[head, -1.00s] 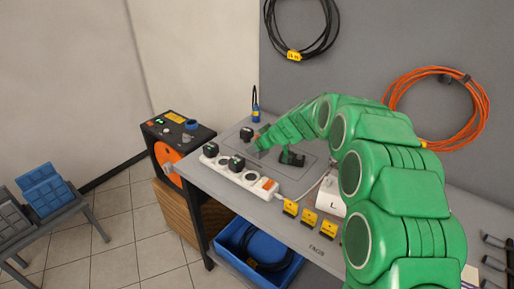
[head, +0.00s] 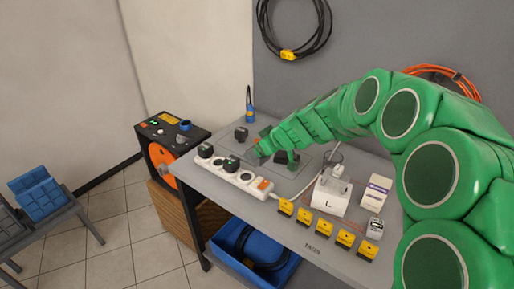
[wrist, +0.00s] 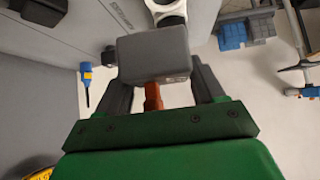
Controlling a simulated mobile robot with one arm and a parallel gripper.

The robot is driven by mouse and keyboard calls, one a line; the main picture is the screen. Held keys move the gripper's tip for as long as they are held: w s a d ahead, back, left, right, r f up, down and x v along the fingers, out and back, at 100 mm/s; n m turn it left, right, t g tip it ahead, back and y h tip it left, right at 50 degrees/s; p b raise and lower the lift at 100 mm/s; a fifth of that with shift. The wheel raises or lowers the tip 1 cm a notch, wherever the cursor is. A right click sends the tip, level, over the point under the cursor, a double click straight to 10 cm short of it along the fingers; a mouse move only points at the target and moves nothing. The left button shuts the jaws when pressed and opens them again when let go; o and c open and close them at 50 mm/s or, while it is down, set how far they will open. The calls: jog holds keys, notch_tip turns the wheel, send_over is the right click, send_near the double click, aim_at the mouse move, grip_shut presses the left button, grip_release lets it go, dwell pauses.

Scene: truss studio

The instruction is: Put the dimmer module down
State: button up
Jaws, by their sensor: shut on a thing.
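In the wrist view, a grey box, which looks like the dimmer module (wrist: 155,55), sits between the two dark fingers of my gripper (wrist: 162,88). The fingers flank its sides, so my gripper is shut on it. An orange-brown piece shows between the box and the green palm. In the head view, my gripper (head: 262,148) is over the grey mat on the bench (head: 195,172), behind the white power strip (head: 230,175). The module is mostly hidden there, and I cannot tell whether it touches the bench.
Black plugs sit in the strip. Several yellow blocks (head: 314,221) line the bench's front edge, near a white box marked L (head: 331,195). A black device with an orange disc (head: 160,158) stands at left. A blue crate (head: 222,252) is below. Coiled cables (head: 290,53) hang behind.

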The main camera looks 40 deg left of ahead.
jog(key=shift+s+d+r, duration=0.15)
jog(key=shift+d+r, duration=0.05)
jog(key=r, duration=0.5)
jog(key=shift+w+d+r, duration=0.1)
jog(key=shift+w+r, duration=0.05)
jog(key=shift+w, duration=0.1)
jog(key=w+d, duration=1.3)
jog(key=d, duration=0.3)
jog(key=w+d, duration=1.2)
jog(key=d, duration=0.4)
jog(key=shift+n+g, duration=0.3)
jog(key=shift+n, duration=0.1)
jog(key=shift+a+f, duration=0.15)
jog(key=shift+f, duration=4.4)
jog(key=shift+a+f, duration=0.15)
jog(key=shift+f, duration=4.4)
jog(key=shift+f, duration=0.15)
jog(key=o, duration=1.2)
